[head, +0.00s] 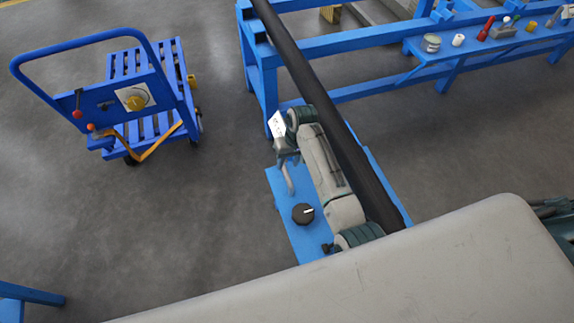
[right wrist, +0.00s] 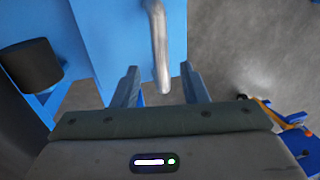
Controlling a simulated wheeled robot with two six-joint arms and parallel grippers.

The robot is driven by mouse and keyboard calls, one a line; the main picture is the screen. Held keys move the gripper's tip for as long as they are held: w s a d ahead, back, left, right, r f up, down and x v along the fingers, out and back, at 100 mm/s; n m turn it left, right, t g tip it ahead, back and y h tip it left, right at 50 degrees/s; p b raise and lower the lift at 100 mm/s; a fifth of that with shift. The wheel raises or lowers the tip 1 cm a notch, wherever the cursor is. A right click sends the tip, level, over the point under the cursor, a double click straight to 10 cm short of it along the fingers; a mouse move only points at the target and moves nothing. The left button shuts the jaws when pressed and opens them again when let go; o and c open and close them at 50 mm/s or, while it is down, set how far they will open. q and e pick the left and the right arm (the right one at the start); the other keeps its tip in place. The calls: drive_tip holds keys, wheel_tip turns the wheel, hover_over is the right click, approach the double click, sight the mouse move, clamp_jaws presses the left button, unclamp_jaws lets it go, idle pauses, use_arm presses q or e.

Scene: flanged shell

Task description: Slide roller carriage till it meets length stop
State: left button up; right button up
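A blue plate (head: 285,215) with a black knob (head: 303,213) and a bent grey metal handle (head: 290,180) lies under my right arm. I take it for the roller carriage, but cannot be sure. My right gripper (head: 285,154) is at the upper end of the handle. In the right wrist view, its two fingers (right wrist: 161,88) stand apart, with the handle (right wrist: 158,45) between them and a gap on each side. The black knob (right wrist: 30,66) is to the left there. I cannot make out the length stop. My left gripper is not in view.
A long dark pipe (head: 322,95) runs from the blue frame (head: 350,45) past the plate, beside my right arm. A blue shelf (head: 480,52) with small items is at the back right. A blue trolley (head: 148,90) stands at left. Grey floor between is clear.

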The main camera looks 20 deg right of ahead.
sight(286, 170)
drive_tip(key=shift+s+a+f, duration=0.1)
drive_tip(key=shift+a+f, duration=0.15)
drive_tip(key=shift+f, duration=0.55)
drive_tip(key=shift+a+f, duration=0.2)
drive_tip(key=shift+f, duration=0.55)
clamp_jaws()
